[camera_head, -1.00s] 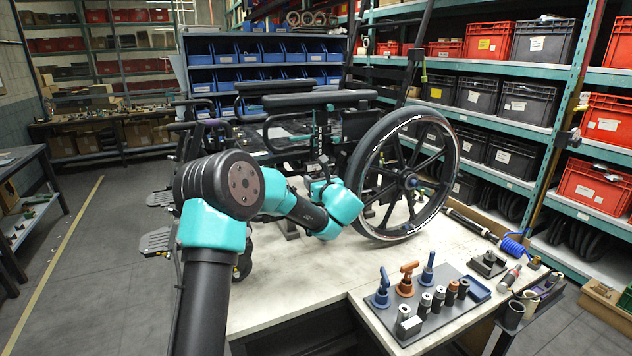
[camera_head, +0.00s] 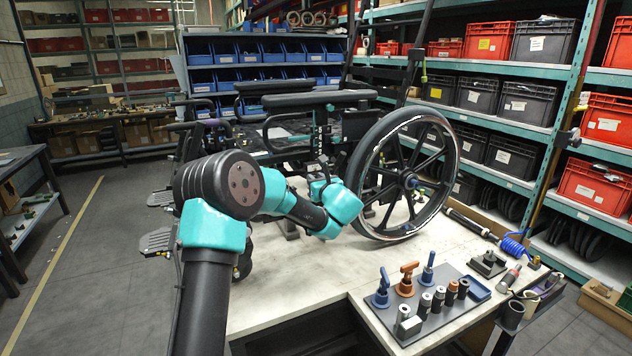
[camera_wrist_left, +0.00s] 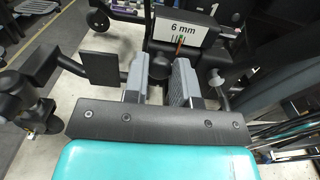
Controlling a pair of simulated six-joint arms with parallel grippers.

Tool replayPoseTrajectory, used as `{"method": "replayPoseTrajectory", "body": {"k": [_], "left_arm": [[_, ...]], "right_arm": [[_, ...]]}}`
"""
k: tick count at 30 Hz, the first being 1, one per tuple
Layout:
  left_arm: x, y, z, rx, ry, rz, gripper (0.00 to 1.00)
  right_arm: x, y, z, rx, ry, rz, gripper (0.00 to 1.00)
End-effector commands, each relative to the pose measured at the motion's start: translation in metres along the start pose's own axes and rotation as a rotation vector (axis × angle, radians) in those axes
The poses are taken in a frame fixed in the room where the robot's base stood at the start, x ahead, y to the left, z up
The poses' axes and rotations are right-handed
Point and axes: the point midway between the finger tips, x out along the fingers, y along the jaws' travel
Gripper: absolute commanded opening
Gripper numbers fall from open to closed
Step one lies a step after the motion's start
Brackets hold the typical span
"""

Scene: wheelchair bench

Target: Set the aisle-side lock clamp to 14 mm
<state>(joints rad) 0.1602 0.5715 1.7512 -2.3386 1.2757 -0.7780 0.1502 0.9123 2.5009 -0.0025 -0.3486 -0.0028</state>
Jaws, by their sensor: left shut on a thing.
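The wheelchair (camera_head: 405,180) stands on the bench, its large spoked wheel facing me. My left gripper (camera_head: 323,172) is at the chair's frame beside the wheel, largely hidden by its own arm. In the left wrist view its two grey fingers (camera_wrist_left: 160,80) are shut on a dark round knob (camera_wrist_left: 160,64), which looks like part of the lock clamp. Just beyond the knob a white readout (camera_wrist_left: 187,30) shows "6 mm", with a small red and green marking below the text. My right gripper is not in view.
A dark tool tray (camera_head: 425,310) with blue and orange handled tools and several cylinders sits at the bench's front right. A blue coiled hose (camera_head: 514,248) lies behind it. Shelves with red and black bins (camera_head: 518,105) stand at the right. Bare bench (camera_head: 290,275) lies in front of the wheelchair.

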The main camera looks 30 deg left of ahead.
Motion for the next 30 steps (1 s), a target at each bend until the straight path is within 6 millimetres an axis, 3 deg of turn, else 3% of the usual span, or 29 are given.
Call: {"method": "replayPoseTrajectory", "body": {"k": [6,13,14,21,30], "left_arm": [[0.0,0.012,0.001,0.001,-0.001,0.001,0.0],[0.0,0.013,0.0,0.001,-0.001,0.003,0.0],[0.0,0.013,0.0,0.001,-0.001,0.003,0.26],[0.0,0.013,0.0,0.0,0.0,0.002,0.49],[-0.002,0.012,0.0,0.0,0.0,0.0,0.49]], "right_arm": [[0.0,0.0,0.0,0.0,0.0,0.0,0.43],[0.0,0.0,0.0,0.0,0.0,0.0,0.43],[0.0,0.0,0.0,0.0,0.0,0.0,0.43],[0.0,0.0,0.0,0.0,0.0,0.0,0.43],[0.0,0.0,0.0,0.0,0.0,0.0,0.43]]}}
